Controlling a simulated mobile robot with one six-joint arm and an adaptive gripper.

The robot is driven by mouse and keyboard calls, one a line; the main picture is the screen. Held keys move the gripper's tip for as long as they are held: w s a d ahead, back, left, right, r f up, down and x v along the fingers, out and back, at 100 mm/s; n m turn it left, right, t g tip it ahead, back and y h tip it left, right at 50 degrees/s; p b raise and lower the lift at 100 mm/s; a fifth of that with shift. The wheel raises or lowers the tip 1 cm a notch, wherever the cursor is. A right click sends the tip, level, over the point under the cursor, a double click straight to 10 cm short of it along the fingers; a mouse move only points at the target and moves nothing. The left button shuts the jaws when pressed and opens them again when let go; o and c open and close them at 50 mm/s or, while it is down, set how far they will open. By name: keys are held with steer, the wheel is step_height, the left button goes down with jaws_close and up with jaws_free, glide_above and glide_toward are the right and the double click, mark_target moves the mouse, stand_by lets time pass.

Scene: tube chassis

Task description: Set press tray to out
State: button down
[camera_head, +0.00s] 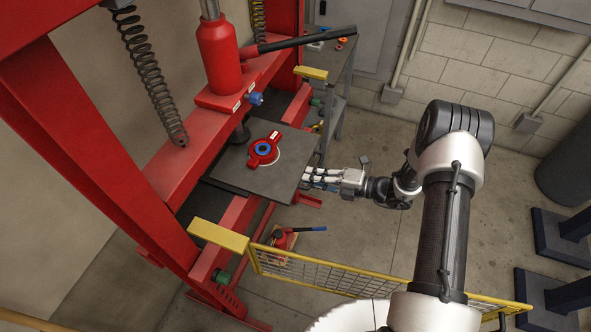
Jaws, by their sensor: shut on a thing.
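The press tray (222,170) is a flat dark grey plate in the red press frame. Its right part sticks out from the frame toward my arm. A red part with a blue ring (263,149) sits on a pale round piece on the tray. My gripper (308,178) is at the tray's right edge, its fingers shut on that edge or on something fixed to it. The exact grip is too small to make out.
The red press frame (115,160) and red jack (220,55) with its black lever stand left and above the tray. A yellow mesh guard (330,279) runs below. A small red jack (281,240) is on the floor. Open floor lies right of the tray.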

steer(key=f+v, duration=0.3)
steer(key=v, duration=1)
steer(key=shift+s+d, duration=0.2)
steer(key=shift+d, duration=0.4)
steer(key=shift+r, duration=0.1)
steer(key=c, duration=1.9)
jaws_free()
steer(key=shift+d, duration=0.25)
steer(key=shift+o, duration=0.9)
steer(key=shift+a, duration=0.15)
steer(key=v, duration=1.2)
